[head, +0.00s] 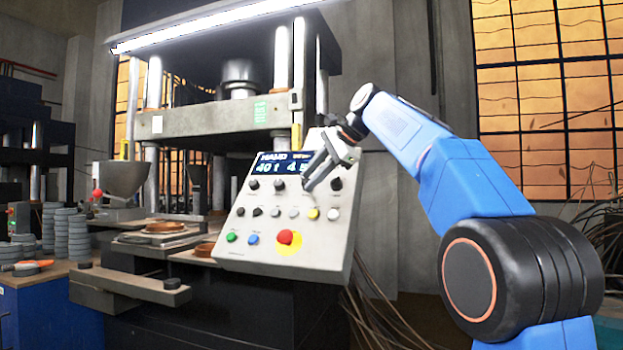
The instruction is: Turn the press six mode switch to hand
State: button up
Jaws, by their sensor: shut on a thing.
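The sloped pale grey control panel (232,258) stands at the front right of the press (195,122). My gripper (309,184) comes in from the upper right and is at the upper row of black rotary knobs. It is shut on a knob there, which its fingers hide. The direction of that knob cannot be seen. Other black knobs show to its left (279,185) and right (336,184). The labels are too small to read, so I cannot tell from them which is the mode switch. The blue-lit display (275,165) is partly covered by my gripper.
Below the knobs are small buttons, a green button (232,237), a blue button (253,239) and a red mushroom button (286,238) on yellow. Stacked grey discs (78,238) stand on the bench at left. Loose cables (375,310) hang behind the panel.

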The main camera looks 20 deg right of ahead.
jog(key=shift+f+n+g, duration=0.1)
jog(key=shift+n+g, duration=0.2)
jog(key=shift+g, duration=0.2)
dwell(0.3)
jog(key=o, duration=1)
